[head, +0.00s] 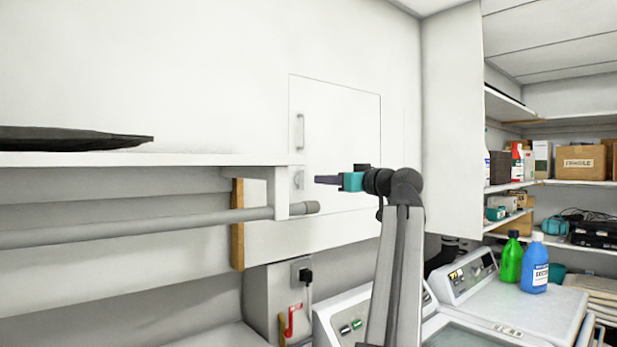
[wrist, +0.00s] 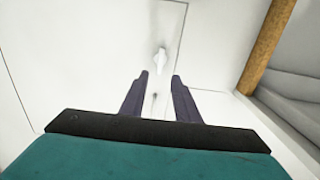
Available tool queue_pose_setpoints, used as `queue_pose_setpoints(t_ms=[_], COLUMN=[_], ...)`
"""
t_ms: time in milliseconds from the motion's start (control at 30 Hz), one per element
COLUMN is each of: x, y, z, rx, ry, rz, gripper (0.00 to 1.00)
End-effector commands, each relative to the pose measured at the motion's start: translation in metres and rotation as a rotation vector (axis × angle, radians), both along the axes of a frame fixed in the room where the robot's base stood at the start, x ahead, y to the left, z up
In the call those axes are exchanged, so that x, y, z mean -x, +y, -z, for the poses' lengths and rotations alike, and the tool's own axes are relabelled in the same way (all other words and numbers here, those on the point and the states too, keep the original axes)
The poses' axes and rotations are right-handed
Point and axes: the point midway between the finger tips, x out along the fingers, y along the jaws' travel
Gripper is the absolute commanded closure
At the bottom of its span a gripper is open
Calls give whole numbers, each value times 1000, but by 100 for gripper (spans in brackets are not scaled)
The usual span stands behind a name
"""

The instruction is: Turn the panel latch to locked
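The white wall panel (head: 340,140) is shut flush in the wall, with a vertical handle (head: 300,132) at its left side. The small grey latch (head: 298,180) sits on the panel's left edge below the handle. In the wrist view the latch (wrist: 160,60) is a pale knob ahead of my fingers, a little beyond the tips. Its exact turn is too small to tell. My gripper (head: 318,180) is to the right of the latch, pointing left at it, with a gap between. In the wrist view my gripper (wrist: 160,75) is open, with nothing between its two dark fingers.
A white shelf (head: 200,159) with a dark tray (head: 70,139) ends close to the latch. A grey rail (head: 150,228) and a wooden post (head: 237,225) lie below it. White machines with a green bottle (head: 511,260) and a blue bottle (head: 535,265) stand at lower right.

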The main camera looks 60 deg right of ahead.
Motion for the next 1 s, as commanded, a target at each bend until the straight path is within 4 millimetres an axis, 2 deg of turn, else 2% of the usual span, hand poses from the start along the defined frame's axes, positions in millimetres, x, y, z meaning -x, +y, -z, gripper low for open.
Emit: queue_pose_setpoints(t_ms=[33,500,700,1000], x=[-9,-70,-84,-87], y=[-3,-23,-28,-28], z=[-2,-3,-1,0], rx=[-1,-1,0,0], ry=[1,0,0,0], rz=[-3,-3,-1,-1], gripper=[71,71,71,71])
